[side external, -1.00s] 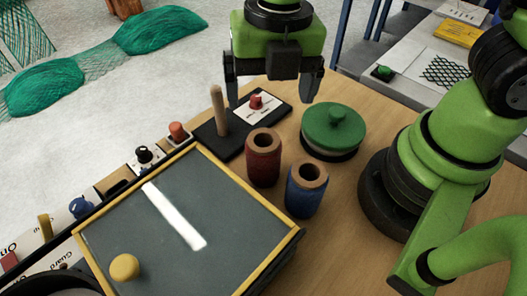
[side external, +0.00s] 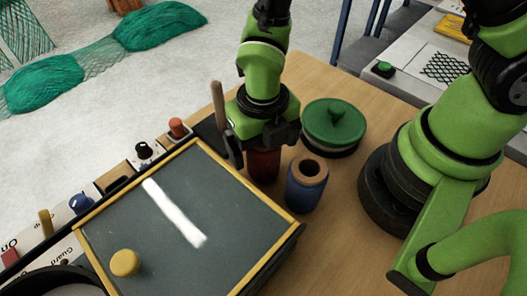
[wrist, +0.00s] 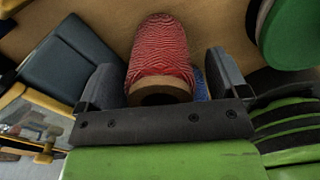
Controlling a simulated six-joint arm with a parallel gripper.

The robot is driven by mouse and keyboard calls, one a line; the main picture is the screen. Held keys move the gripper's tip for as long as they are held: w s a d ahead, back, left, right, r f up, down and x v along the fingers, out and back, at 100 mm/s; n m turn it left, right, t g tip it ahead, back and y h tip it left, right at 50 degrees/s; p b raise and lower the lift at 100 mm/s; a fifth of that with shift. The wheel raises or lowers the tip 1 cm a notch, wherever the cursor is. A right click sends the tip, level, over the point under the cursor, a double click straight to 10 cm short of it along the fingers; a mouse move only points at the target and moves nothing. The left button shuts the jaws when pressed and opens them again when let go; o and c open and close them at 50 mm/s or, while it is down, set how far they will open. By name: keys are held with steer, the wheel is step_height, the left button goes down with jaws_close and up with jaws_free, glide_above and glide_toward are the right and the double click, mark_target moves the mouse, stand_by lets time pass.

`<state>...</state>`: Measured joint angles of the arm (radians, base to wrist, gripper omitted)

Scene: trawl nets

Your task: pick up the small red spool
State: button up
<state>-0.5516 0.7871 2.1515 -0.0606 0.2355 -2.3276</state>
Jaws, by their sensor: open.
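The red spool (side external: 264,168) stands upright on the wooden table, mostly covered by my gripper in the side external view.
A blue spool (side external: 306,187) stands close at the right of the red one. A green-lidded round tin (side external: 334,124) is behind it. A wooden peg (side external: 218,108) rises at the left. A framed slate board (side external: 120,215) fills the front left.

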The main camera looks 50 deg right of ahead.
steer(key=shift+f, duration=0.4)
steer(key=c, duration=1)
steer(key=shift+c, duration=0.2)
steer(key=shift+r, duration=0.15)
